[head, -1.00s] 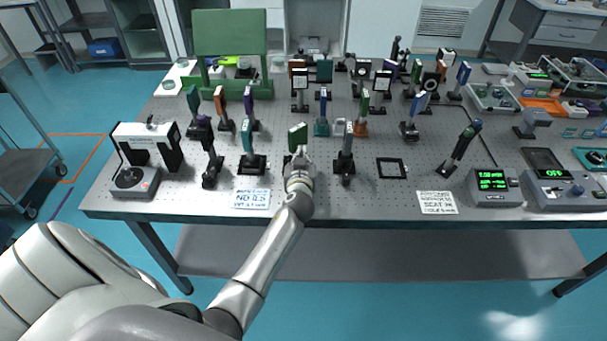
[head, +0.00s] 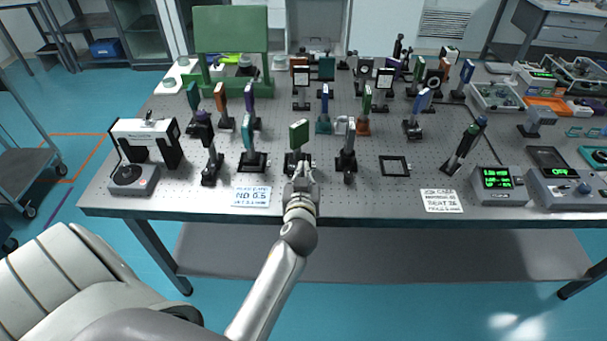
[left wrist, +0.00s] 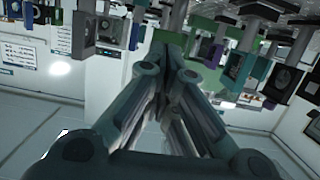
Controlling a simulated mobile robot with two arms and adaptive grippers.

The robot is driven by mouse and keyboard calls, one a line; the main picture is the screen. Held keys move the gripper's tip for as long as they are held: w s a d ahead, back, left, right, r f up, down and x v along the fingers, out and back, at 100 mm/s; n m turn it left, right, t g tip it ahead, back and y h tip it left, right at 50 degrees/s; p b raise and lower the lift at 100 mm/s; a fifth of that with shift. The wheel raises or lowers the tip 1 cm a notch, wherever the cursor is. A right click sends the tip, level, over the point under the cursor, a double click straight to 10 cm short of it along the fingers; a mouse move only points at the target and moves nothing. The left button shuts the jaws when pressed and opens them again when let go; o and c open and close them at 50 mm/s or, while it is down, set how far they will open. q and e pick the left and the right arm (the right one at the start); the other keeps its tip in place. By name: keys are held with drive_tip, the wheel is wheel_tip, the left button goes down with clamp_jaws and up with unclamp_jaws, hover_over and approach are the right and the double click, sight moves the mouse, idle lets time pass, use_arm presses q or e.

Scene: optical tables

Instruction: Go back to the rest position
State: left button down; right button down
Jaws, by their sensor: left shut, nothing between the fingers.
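My left gripper (head: 300,172) is shut and empty at the front part of the optical table (head: 330,208). It is just in front of a post mount with a green plate (head: 299,133) on top, and appears apart from it. My left arm reaches up to it from the bottom of the head view. In the left wrist view the shut fingers (left wrist: 168,95) fill the middle, with the scene appearing upside down around them. My right gripper is not in view.
Several optic posts stand close around the gripper, including a teal one (head: 247,138) to its left. An empty black square frame (head: 394,167) lies to the right. A paper note (head: 250,197) lies near the front edge. The floor before the table is clear.

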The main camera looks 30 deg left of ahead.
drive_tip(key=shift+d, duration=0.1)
use_arm(q)
drive_tip(key=s+d+f+m+g+h, duration=0.3)
drive_tip(key=s+d, duration=0.1)
drive_tip(key=s, duration=0.5)
drive_tip(key=s+d+f+m+g+h, duration=0.2)
drive_tip(key=s+d+f+m+g, duration=0.15)
drive_tip(key=s, duration=0.65)
drive_tip(key=s+d+f+m+g+h, duration=0.25)
drive_tip(key=s+d, duration=0.25)
drive_tip(key=s, duration=0.4)
wheel_tip(320, 180, down, 27)
drive_tip(key=s+g+b, duration=0.1)
drive_tip(key=s+g, duration=0.1)
drive_tip(key=s+a+f+g+b, duration=0.1)
drive_tip(key=s+a+f, duration=0.2)
drive_tip(key=s+f, duration=1.3)
drive_tip(key=shift+a+f, duration=0.15)
drive_tip(key=shift+f, duration=0.1)
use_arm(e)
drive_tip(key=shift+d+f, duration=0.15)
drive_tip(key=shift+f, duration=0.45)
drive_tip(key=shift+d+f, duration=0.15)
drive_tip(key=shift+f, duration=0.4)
